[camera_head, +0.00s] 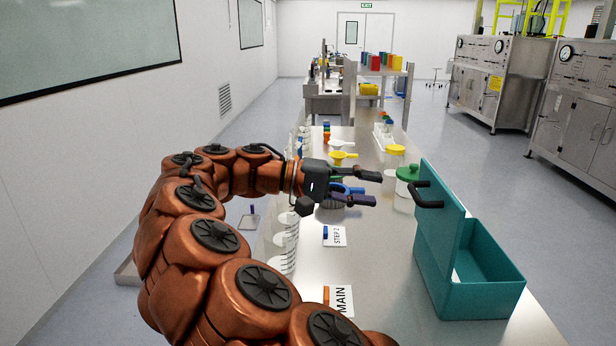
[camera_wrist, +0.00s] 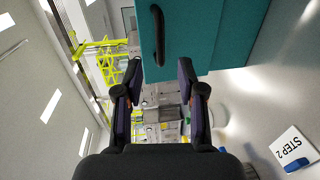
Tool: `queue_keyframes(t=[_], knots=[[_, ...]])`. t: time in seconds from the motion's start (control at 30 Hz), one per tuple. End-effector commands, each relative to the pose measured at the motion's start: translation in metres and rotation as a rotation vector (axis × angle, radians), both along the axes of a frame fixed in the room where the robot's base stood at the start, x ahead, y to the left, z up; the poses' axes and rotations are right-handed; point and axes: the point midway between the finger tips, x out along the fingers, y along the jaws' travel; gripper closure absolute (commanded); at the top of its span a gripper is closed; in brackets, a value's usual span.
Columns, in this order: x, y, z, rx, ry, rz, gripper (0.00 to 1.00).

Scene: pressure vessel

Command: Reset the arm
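My gripper (camera_head: 366,188) is at the end of my orange arm, above the long bench, with its fingers pointing right in the head view. The fingers are apart and nothing shows between them; they also show spread in the wrist view (camera_wrist: 160,100). The arm bends up from the lower middle of the head view and reaches over the bench's left side. The teal box (camera_head: 485,298) with its lid (camera_head: 438,240) raised stands to the right of the gripper, apart from it. Its lid also fills the top of the wrist view (camera_wrist: 215,40).
A STEP 2 card (camera_head: 334,236) and a MAIN card (camera_head: 338,300) lie on the bench. Clear measuring cylinders (camera_head: 283,240) stand along its left edge, partly behind my arm. A green-lidded jar (camera_head: 407,182) and a yellow-lidded jar (camera_head: 395,155) stand beyond the gripper.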

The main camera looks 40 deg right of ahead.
Motion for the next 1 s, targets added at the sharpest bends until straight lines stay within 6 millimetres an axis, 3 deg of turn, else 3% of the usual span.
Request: queue_keyframes(t=[0.27,0.43,0.57,0.77,1.0], knots=[[-0.004,0.0,0.002,0.013,-0.009,0.0,0.61],[-0.036,0.003,0.007,0.13,-0.08,-0.005,0.61],[-0.068,0.011,-0.003,0.293,-0.164,0.016,0.61],[-0.103,0.043,-0.04,0.577,-0.274,0.084,0.61],[-0.131,0.114,-0.092,0.939,-0.356,0.216,0.61]])
